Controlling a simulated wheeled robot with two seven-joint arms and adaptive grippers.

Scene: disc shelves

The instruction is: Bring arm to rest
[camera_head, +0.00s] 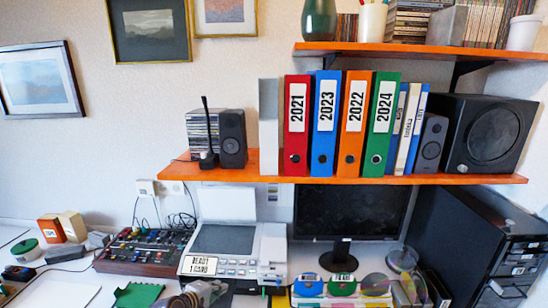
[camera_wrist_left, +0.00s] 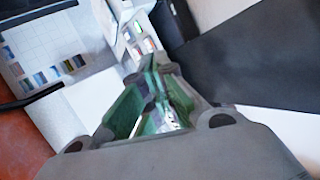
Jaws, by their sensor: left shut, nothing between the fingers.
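My left gripper (camera_wrist_left: 152,75) shows in the left wrist view with its greenish fingers together and nothing between them. Its grey body fills the bottom of that view. My right gripper is in neither view.
An orange shelf (camera_head: 225,168) holds red, blue, orange and green binders and dark speakers. Below it are a white printer-like machine (camera_head: 240,245), a mixer with knobs (camera_head: 145,252), a black monitor (camera_head: 348,212) and a large black case (camera_head: 470,235). The desk is crowded.

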